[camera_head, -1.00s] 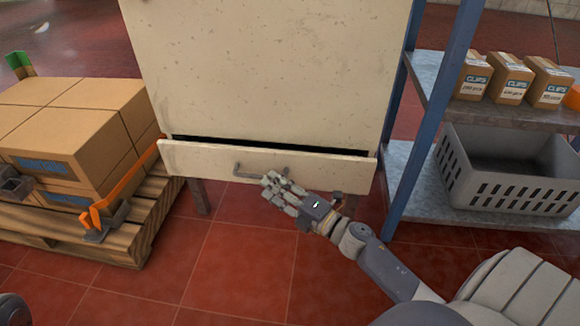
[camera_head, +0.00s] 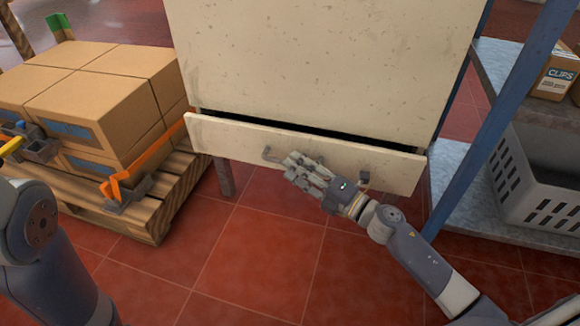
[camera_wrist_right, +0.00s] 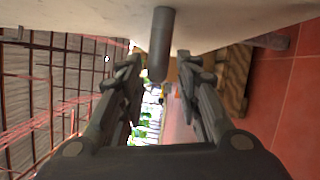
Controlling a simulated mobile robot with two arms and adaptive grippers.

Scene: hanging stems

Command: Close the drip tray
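The drip tray (camera_head: 300,148) is a wide, shallow cream drawer at the bottom of a cream cabinet (camera_head: 320,65). It stands partly out, with a dark gap above its front. Its grey bar handle (camera_head: 268,155) is on the front face, partly hidden behind my right gripper (camera_head: 293,166). The gripper is in front of the handle; I cannot tell whether they touch. In the right wrist view, the gripper's fingers (camera_wrist_right: 162,68) are apart, and a dark handle end (camera_wrist_right: 161,42) shows between them near the cream face. My left arm shows at lower left, its gripper unseen.
At right, a blue-framed shelf (camera_head: 462,185) holds a grey basket (camera_head: 545,190) and a carton (camera_head: 556,75). Red floor tiles before the cabinet are clear.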

